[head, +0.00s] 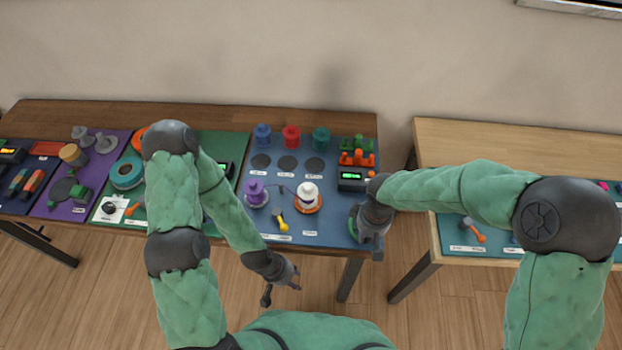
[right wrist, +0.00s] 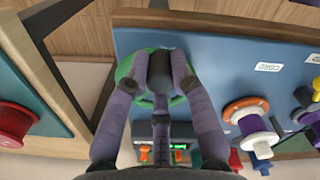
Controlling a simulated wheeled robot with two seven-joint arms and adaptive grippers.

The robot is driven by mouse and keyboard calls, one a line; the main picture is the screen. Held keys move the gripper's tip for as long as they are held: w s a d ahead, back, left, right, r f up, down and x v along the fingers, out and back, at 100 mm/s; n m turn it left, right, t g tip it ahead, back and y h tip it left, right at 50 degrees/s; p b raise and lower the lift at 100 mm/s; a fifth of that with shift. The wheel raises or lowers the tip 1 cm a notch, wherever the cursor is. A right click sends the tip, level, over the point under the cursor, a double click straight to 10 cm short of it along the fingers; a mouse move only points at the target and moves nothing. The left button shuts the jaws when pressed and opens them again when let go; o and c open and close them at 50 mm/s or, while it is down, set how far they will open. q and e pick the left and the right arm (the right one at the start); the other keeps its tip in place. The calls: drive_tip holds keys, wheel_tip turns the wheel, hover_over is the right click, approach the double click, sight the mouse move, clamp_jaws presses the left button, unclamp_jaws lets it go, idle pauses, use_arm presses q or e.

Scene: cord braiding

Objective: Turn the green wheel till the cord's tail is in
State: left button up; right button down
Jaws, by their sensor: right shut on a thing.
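The green wheel (right wrist: 128,66) is at the top of the right wrist view, on the blue board. My right gripper (right wrist: 160,75) is shut on its dark handle, with a finger on each side. In the head view my right gripper (head: 368,228) covers most of the wheel; a green sliver (head: 352,224) shows at its left. A thin dark cord (head: 282,188) seems to run between a purple spool (head: 256,194) and a white spool (head: 306,194) on an orange base. I cannot make out the cord's tail. My left gripper (head: 281,284) is open and empty before the table's front edge.
The blue board (head: 330,218) also holds a yellow-handled tool (head: 282,224), a small green-lit display (head: 350,178) and blue, red and green spools at the back. A second table (head: 440,150) stands to the right across a gap. Other boards lie to the left.

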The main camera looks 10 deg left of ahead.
sight(350, 223)
drive_tip(key=shift+w+a+f, duration=0.1)
drive_tip(key=shift+a, duration=0.65)
drive_tip(key=w+a, duration=0.1)
drive_tip(key=w, duration=0.1)
drive_tip(key=w+a, duration=0.2)
drive_tip(key=shift+a, duration=0.15)
drive_tip(key=shift+f+b, duration=0.1)
drive_tip(key=shift+b, duration=0.35)
drive_tip(key=b, duration=0.2)
drive_tip(key=shift+b, duration=0.3)
drive_tip(key=shift+w, duration=0.55)
drive_tip(key=c, duration=1)
unclamp_jaws()
drive_tip(key=shift+r, duration=0.2)
